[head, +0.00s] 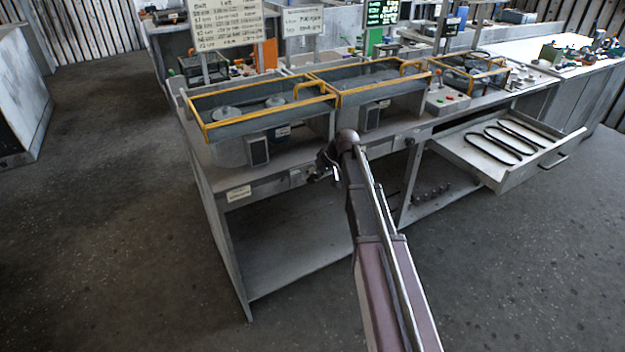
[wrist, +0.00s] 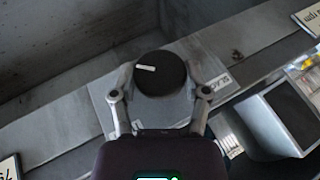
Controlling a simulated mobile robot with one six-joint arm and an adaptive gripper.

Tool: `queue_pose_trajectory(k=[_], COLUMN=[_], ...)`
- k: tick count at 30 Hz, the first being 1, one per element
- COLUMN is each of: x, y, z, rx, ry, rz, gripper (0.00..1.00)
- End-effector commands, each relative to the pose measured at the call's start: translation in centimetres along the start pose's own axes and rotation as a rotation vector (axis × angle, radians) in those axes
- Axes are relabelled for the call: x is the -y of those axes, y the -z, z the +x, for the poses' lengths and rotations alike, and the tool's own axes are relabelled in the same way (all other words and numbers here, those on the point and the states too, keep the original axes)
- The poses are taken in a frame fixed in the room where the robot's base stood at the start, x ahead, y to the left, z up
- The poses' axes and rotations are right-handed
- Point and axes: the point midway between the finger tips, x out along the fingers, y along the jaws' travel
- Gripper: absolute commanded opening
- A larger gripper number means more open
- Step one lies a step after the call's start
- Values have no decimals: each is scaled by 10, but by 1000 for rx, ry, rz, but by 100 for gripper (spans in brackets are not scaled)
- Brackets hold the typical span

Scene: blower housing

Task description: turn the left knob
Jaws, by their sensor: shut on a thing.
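The left knob (wrist: 160,75) is a round black knob with a white mark on its upper left. It sits on a light grey plate on the bench's front strip. My gripper (wrist: 160,92) has one finger on each side of the knob and is shut on it. In the head view my gripper (head: 322,167) is at the front strip of the bench, below the yellow-framed housings. I cannot make out the knob between the fingers there.
An open drawer (head: 540,160) with black belts juts out at the right. The bench's lower shelf (head: 290,265) is bare at the left, and the floor in front is clear.

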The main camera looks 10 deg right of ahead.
Motion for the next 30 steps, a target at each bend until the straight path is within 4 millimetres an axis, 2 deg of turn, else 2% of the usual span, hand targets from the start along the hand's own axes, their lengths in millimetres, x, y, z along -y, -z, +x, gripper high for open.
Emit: queue_pose_trajectory(k=[7, 20, 21, 23, 24, 30], x=[-1, 0, 0, 0, 0, 0], y=[-1, -1, -1, -1, -1, 0], z=[1, 0, 0, 0, 0, 0], rx=[5, 5, 5, 4, 4, 3], ry=[77, 89, 89, 89, 89, 89], rz=[34, 39, 38, 38, 38, 38], gripper=[13, 13, 69, 87, 95, 95])
